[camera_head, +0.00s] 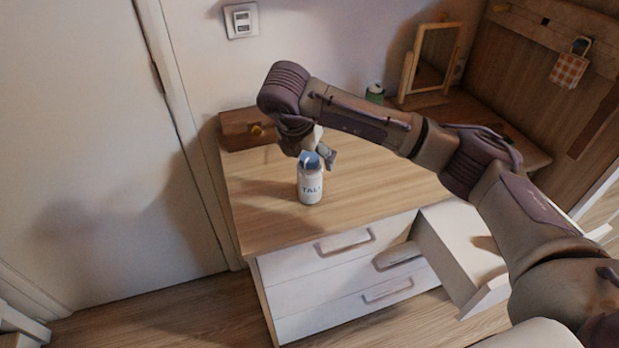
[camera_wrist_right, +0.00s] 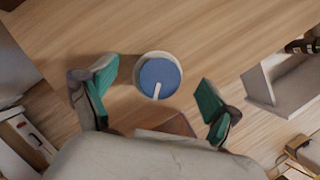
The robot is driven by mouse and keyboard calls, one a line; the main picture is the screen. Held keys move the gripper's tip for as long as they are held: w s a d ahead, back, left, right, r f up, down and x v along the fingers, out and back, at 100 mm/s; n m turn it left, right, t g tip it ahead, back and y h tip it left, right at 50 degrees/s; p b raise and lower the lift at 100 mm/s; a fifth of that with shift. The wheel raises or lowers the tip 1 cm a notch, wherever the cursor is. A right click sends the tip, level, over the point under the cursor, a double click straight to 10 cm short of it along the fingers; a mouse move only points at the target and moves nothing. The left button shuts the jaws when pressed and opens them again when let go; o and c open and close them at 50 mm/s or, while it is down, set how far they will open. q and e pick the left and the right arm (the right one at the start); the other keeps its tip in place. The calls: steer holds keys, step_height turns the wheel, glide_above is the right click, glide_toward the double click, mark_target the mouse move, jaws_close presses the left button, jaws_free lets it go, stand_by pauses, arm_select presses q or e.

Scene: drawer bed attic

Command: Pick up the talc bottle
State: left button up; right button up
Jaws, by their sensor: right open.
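The talc bottle (camera_head: 311,187) is white with a blue cap and blue lettering. It stands upright on the wooden top of the dresser (camera_head: 262,205). In the right wrist view its round blue cap (camera_wrist_right: 158,76) is seen from above, just ahead of and between the two fingertips. My right gripper (camera_head: 316,158) hangs over the bottle from above, at cap height. Its teal-padded fingers (camera_wrist_right: 156,95) are spread, with gaps to the bottle on both sides. It holds nothing. My left gripper is in neither view.
A wooden box (camera_head: 240,131) with a round knob sits at the dresser's back left. A green can (camera_head: 375,94) and a framed mirror (camera_head: 432,60) stand at the back. A white drawer (camera_head: 455,245) is pulled out at the right. The dresser top around the bottle is clear.

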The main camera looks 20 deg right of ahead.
steer(key=shift+p+x, duration=0.4)
steer(key=shift+x, duration=1.55)
steer(key=shift+a, duration=0.1)
steer(key=c, duration=1.2)
steer(key=shift+c, duration=0.8)
steer(key=shift+r, duration=0.15)
